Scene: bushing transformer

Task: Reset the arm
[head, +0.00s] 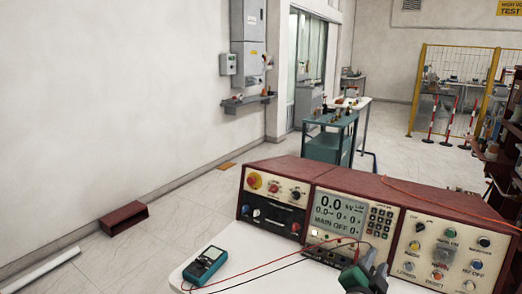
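My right gripper (371,271) shows at the bottom edge, right of centre, as a dark grey and green shape in front of the test console. It is small and cut off by the frame, so I cannot tell whether its fingers are apart. No held object can be made out. My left gripper is not in view. The red-framed console (313,176) stands on the white table (222,240), with a lit display (338,213), knobs and buttons. A teal handheld meter (205,265) lies on the table to the left, with red and black leads running right toward the console.
A dark red box (124,217) and a white pipe (38,271) lie on the floor at left. A teal cart (330,139) stands behind the console. A yellow fence (447,93) with striped posts is at back right. The floor between is mostly clear.

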